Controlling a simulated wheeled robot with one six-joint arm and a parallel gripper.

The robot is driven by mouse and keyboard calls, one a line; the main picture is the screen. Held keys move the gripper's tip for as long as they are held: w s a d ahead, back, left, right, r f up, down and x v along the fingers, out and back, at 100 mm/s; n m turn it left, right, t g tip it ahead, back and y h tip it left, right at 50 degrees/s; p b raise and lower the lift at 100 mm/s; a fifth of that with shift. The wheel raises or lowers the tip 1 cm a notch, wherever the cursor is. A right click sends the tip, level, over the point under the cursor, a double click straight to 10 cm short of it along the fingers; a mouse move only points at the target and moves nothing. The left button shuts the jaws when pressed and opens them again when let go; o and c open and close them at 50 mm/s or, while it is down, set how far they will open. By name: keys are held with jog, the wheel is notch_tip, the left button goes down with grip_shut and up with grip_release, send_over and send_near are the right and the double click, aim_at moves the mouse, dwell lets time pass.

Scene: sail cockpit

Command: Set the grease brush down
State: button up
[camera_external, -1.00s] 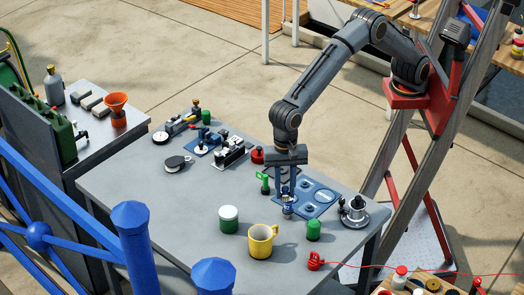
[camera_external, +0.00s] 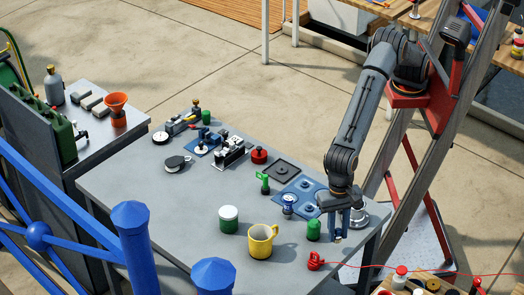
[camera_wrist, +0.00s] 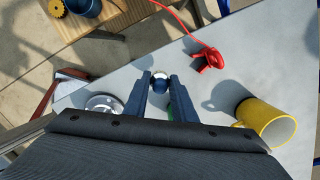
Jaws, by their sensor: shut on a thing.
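My gripper (camera_external: 340,222) points down over the right end of the grey table and is shut on the grease brush. The brush (camera_external: 338,239) is mostly hidden by the fingers; only its small pale-tan lower end shows. In the wrist view my gripper (camera_wrist: 160,95) has its blue fingers on either side of the brush (camera_wrist: 160,76), which shows a pale round end and a dark-blue part. I cannot tell whether it touches the table (camera_external: 180,225).
A green jar (camera_external: 313,230) stands just left of my gripper. A silver flanged part (camera_wrist: 105,103) is close by. The yellow mug (camera_external: 262,241), red hook (camera_external: 315,261), blue gauge (camera_external: 288,204) and blue plate (camera_external: 300,190) are near. Bare tabletop lies at the front left.

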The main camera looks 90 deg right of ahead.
aim_at(337, 240)
jog(key=shift+f+p, duration=0.5)
jog(key=shift+f, duration=1.6)
jog(key=shift+f, duration=0.15)
jog(key=o, duration=1)
jog(key=shift+o, duration=0.2)
notch_tip(337, 240, up, 12)
jog(key=d+b, duration=0.1)
jog(key=b, duration=0.2)
jog(key=shift+w+d, duration=0.15)
jog(key=shift+d, duration=0.1)
jog(key=shift+w, duration=0.1)
